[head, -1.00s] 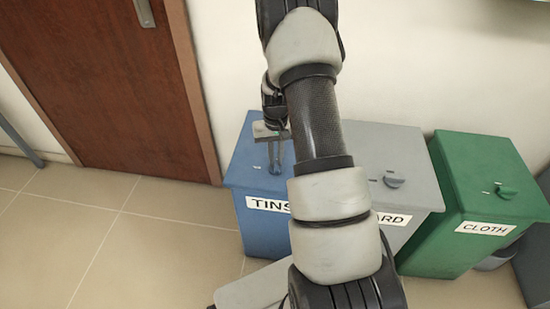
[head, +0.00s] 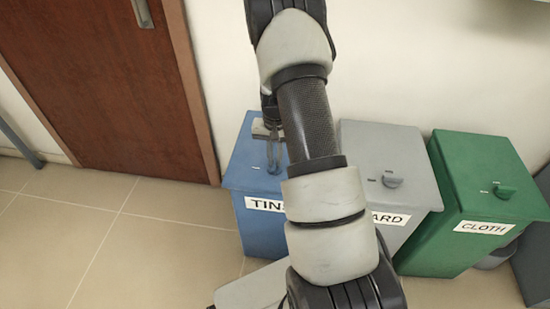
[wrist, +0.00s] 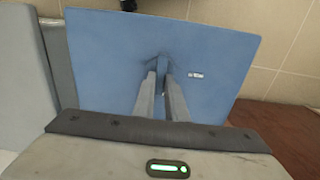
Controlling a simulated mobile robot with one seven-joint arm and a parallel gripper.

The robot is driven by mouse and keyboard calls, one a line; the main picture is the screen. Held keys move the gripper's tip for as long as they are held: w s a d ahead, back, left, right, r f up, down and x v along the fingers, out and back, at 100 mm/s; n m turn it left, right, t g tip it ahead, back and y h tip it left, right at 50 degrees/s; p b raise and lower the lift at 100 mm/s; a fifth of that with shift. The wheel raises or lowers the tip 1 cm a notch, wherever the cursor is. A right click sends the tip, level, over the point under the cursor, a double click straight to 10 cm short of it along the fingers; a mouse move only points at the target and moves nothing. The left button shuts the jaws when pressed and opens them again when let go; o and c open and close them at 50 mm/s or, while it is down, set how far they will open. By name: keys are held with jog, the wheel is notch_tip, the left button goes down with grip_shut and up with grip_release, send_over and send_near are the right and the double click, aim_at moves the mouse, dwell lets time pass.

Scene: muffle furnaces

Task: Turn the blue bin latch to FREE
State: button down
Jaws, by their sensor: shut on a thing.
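The blue bin (head: 260,225) with a white label starting "TIN" stands against the wall, partly hidden by my arm. Its blue lid (wrist: 220,45) fills the middle of the wrist view. The blue latch (wrist: 163,62) sits on the lid between the tips of my gripper (wrist: 161,75). My gripper is shut on the latch; in the head view my gripper (head: 273,168) shows at the lid, beside my arm. A small white mark (wrist: 196,75) lies on the lid to the right of the latch; its lettering is too small to read.
A grey bin (head: 395,160) stands right of the blue one, then a green bin (head: 480,165) labelled CLOTH, each with a lid latch. A brown door (head: 100,80) is at the left. Tiled floor (head: 90,230) is clear in front of it.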

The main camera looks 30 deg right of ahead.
jog(key=c, duration=1.8)
grip_release()
notch_tip(320, 180, up, 18)
jog(key=p, duration=0.3)
jog(key=shift+f, duration=0.25)
notch_tip(320, 180, up, 10)
jog(key=n+t, duration=0.2)
send_over(275, 162)
jog(key=s+a, duration=0.4)
jog(key=a, duration=0.1)
jog(key=s+a+r+n+t, duration=0.25)
jog(key=s+a+r, duration=0.25)
jog(key=s, duration=0.5)
jog(key=s+a+r+n+t, duration=0.1)
jog(key=s+a+r+n, duration=0.2)
jog(key=s+a+r, duration=0.5)
notch_tip(275, 162, up, 13)
jog(key=s+d+p, duration=0.2)
jog(key=d+p, duration=0.1)
jog(key=p, duration=1.3)
jog(key=shift+r, duration=0.15)
